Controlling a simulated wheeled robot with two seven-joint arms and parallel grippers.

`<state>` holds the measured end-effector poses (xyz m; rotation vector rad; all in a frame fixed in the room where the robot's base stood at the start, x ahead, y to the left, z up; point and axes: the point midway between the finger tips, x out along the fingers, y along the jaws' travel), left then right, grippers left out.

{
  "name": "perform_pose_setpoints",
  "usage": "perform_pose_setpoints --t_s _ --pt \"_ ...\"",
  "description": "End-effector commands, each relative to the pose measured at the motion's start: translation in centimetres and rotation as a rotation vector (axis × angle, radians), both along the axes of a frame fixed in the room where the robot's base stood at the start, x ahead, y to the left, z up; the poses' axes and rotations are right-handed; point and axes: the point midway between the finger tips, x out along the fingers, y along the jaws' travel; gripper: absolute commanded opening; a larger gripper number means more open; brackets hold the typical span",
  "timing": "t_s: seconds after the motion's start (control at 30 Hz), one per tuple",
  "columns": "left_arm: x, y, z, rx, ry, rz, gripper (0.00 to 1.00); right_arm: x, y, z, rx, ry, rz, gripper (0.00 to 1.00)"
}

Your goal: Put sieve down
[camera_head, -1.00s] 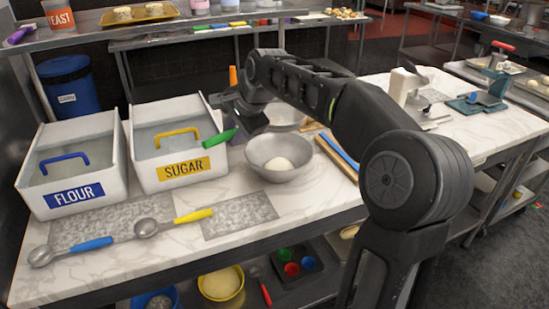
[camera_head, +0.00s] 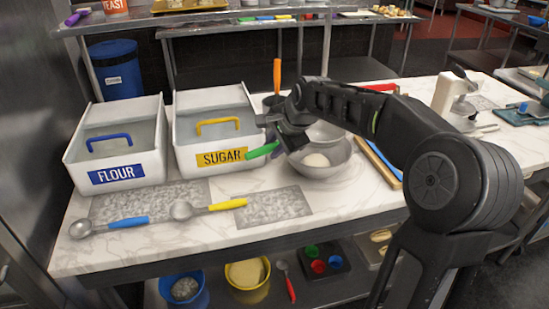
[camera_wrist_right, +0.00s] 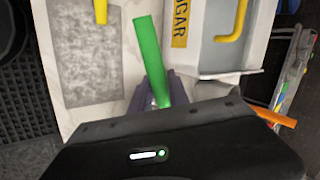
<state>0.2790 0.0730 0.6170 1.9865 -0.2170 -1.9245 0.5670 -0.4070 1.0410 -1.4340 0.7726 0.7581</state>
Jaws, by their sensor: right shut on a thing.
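The sieve's green handle (camera_head: 262,150) sticks out to the left of my right gripper (camera_head: 277,148), in front of the right side of the sugar bin. The right gripper is shut on this handle. In the wrist view the green handle (camera_wrist_right: 149,55) runs up between the purplish fingers (camera_wrist_right: 150,92). It is above the worktop, between a grey speckled mat and the sugar bin. The sieve's head is hidden behind the gripper and arm. My left gripper is not in view.
The flour bin (camera_head: 116,150) and sugar bin (camera_head: 217,125) stand at the left. A metal bowl with dough (camera_head: 320,172) is close to the right gripper. Blue-handled (camera_head: 125,223) and yellow-handled (camera_head: 222,206) scoops lie on speckled mats. Bare marble (camera_head: 345,195) shows in front of the bowl.

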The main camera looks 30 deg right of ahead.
Motion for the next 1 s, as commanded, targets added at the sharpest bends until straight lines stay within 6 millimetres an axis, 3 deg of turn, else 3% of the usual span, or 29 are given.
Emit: perform_pose_setpoints --t_s 0.37,1.0 --pt "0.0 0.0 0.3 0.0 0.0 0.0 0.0 0.0 0.0 -3.5 0.0 -0.001 0.0 0.0" --pt "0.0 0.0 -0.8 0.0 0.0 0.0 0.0 0.0 0.0 -4.9 -0.001 -0.002 0.001 0.0"
